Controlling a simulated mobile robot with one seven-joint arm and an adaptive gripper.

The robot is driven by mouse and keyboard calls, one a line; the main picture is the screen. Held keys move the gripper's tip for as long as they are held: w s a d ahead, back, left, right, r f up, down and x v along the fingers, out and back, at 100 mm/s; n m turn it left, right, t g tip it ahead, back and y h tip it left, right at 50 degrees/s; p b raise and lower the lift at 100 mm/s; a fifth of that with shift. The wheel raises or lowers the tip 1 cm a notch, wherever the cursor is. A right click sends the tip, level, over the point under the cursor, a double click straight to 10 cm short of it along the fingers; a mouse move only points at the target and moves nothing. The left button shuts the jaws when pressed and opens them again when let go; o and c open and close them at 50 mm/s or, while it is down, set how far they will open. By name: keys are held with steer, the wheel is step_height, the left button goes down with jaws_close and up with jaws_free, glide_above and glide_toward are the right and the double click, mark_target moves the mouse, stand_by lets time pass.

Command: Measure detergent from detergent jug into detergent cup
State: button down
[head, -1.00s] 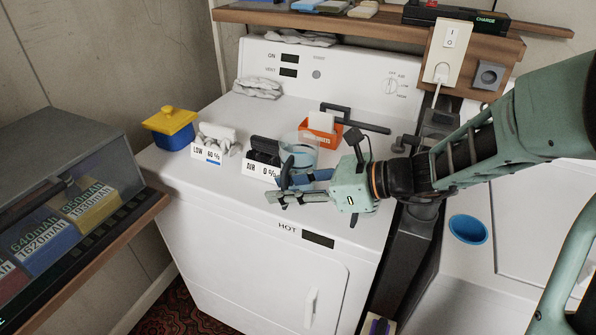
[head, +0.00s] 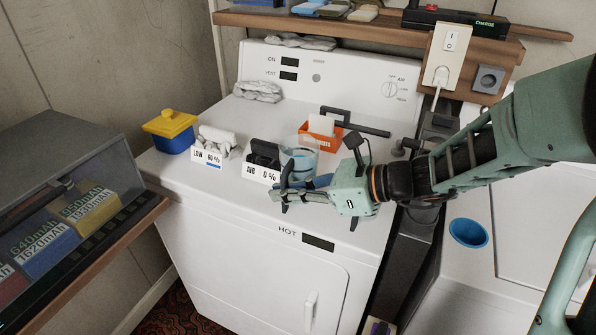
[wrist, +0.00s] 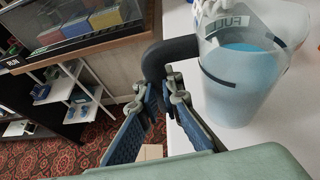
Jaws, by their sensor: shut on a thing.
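The detergent jug (head: 306,163) is clear, with blue liquid inside, and stands upright over the front part of the white dryer top. In the wrist view the jug (wrist: 235,85) shows a "FULL" mark, a dark line and a black handle (wrist: 153,60). My gripper (head: 287,190) is shut on that handle, and its fingers (wrist: 170,88) show at the handle's lower part. I cannot tell whether the jug's base touches the dryer top. A round blue cup (head: 468,231), likely the detergent cup, is on the white machine at the right, apart from my gripper.
Signed bins marked "LOW 60%" (head: 208,157) and "DUR 0%" (head: 262,174) are left of the jug. An orange box (head: 318,142) is close behind it. A blue pot with a yellow lid (head: 170,130) stands farther left. A dark gap separates the two machines.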

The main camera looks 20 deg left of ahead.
mark_target(285, 173)
steer(key=shift+r+p, duration=2.25)
steer(key=shift+r, duration=0.35)
steer(key=shift+w, duration=0.1)
